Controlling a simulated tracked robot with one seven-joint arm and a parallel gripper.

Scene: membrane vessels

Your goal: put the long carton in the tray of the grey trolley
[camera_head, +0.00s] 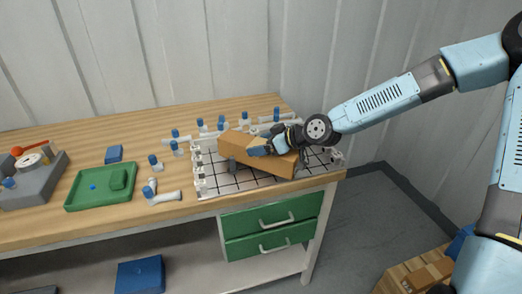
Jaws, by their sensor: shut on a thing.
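The long carton (279,165) is a plain brown box at the right end of the workbench. It lies slanted over a white gridded mat (235,187), and I cannot tell whether it touches the mat. My gripper (246,156) reaches in from the right and is shut on the carton, with its fingers across the carton's upper part. The gripper and wrist hide part of the carton's top. I see no grey trolley or trolley tray in this view.
Several white vessels with blue caps (173,146) stand and lie around the mat. A green tray (100,196) and a grey block (35,185) sit to the left. Green drawers (272,215) are below. Brown boxes (418,272) stand on the floor at the lower right. Wall panels close off the back.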

